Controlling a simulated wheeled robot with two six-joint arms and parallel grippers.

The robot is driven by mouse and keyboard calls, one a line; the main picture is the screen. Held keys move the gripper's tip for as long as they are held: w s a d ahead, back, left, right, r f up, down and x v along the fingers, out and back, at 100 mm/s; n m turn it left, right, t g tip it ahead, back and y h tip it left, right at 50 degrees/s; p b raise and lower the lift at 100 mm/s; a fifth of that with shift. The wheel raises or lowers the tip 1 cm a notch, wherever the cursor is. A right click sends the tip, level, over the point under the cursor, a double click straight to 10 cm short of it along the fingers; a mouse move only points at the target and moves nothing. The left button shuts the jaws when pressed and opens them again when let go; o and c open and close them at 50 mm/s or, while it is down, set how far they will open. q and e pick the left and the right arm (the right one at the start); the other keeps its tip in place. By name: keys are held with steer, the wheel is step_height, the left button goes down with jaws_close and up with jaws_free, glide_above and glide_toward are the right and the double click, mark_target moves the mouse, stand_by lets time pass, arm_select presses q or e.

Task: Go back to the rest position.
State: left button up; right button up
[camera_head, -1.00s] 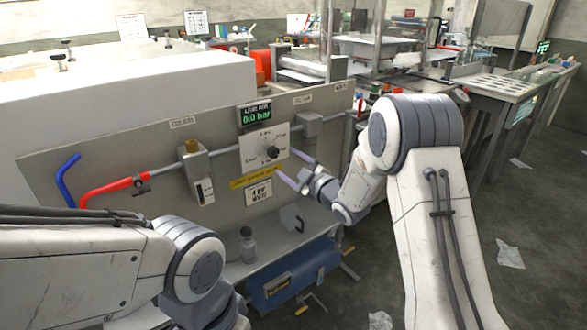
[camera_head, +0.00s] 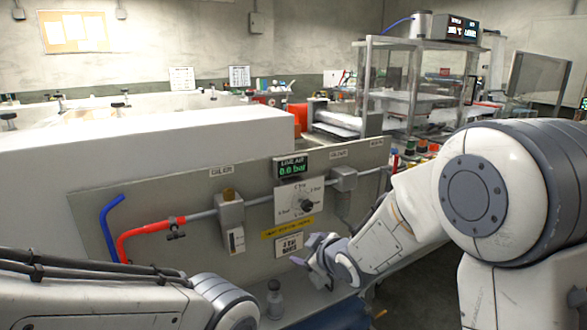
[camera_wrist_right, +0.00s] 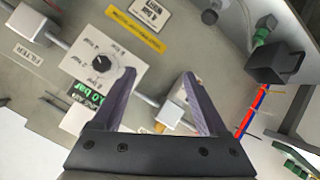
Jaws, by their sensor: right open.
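My right gripper (camera_head: 314,250) is in front of the grey panel, below the dial (camera_head: 304,204) and beside the small white label plate. In the right wrist view its two purple fingers (camera_wrist_right: 156,98) are spread apart with nothing between them, and the dial (camera_wrist_right: 101,59) lies beyond them to the left. My right arm comes in from the right. My left arm shows at the lower left; its gripper is out of the picture.
A clear-walled machine (camera_head: 410,70) stands behind.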

steer(key=s+d+f+m+g+h, duration=0.15)
steer(key=s+g, duration=0.45)
steer(key=s, duration=1.2)
steer(key=s+a+f+m+g+h, duration=0.1)
steer(key=s+m+g+h, duration=0.3)
steer(key=s, duration=1.4)
step_height(320, 180, up, 15)
steer(key=w+n+y+p, duration=0.1)
steer(key=y+p, duration=0.1)
steer(key=p, duration=1.2)
steer(key=shift+d+g+p, duration=0.2)
steer(key=shift+g+p, duration=0.2)
steer(key=shift+f, duration=0.1)
